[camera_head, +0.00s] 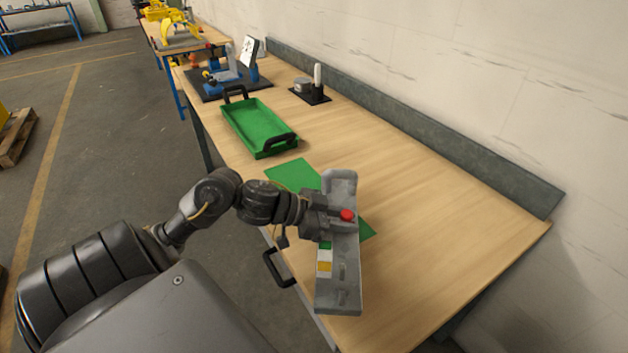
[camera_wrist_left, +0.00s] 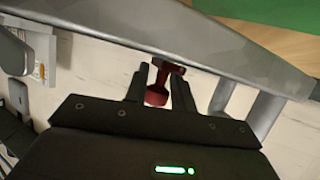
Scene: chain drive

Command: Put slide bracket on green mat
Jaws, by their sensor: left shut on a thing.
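The slide bracket (camera_head: 342,285) is a long grey metal piece with a red knob (camera_head: 347,215). It is held over the front part of the table and partly covers the green mat (camera_head: 292,174). My left gripper (camera_head: 332,213) is shut on the bracket near the red knob. In the left wrist view the fingers (camera_wrist_left: 160,88) stand on either side of a red part, with the grey bracket (camera_wrist_left: 215,45) running across behind. Green, likely the mat (camera_wrist_left: 270,12), shows at the top right there. I cannot tell the bracket's height above the mat. My right gripper is not in view.
A green tray (camera_head: 237,120) with black handles lies beyond the mat. Behind it stand a blue and black fixture (camera_head: 228,75) and a small black stand (camera_head: 310,95). A grey rail (camera_head: 450,155) edges the table along the wall. The table's right side is clear.

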